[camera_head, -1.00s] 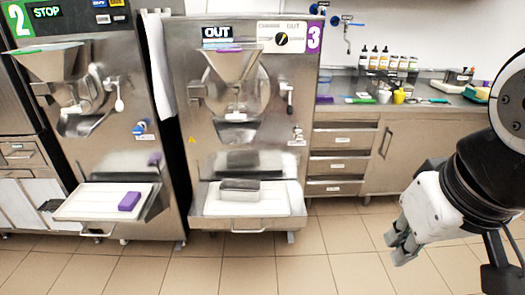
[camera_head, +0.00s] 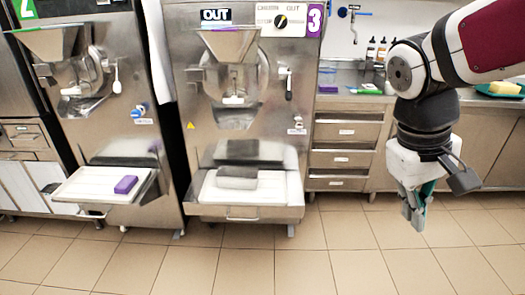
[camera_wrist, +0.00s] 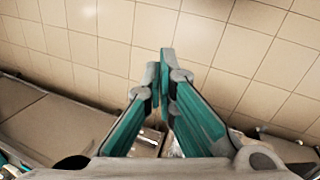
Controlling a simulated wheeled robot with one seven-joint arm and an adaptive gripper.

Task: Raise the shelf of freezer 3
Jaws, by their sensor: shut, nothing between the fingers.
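Freezer 3 (camera_head: 247,110) stands in the middle of the head view, with a purple 3 label at its top right. Its shelf (camera_head: 250,212) is a white tray low at the front, with a handle on its front edge. A grey metal pan (camera_head: 238,178) rests on the shelf. My gripper (camera_head: 413,222) hangs to the right of the freezer, pointing down, apart from the shelf. In the wrist view my gripper (camera_wrist: 163,60) is shut and empty, over floor tiles.
Freezer 2 (camera_head: 95,90) stands at the left, its white shelf (camera_head: 80,188) holding a purple block (camera_head: 126,184). Drawers (camera_head: 342,157) and a counter (camera_head: 352,78) with bottles are at the right. The tiled floor (camera_head: 300,258) in front is clear.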

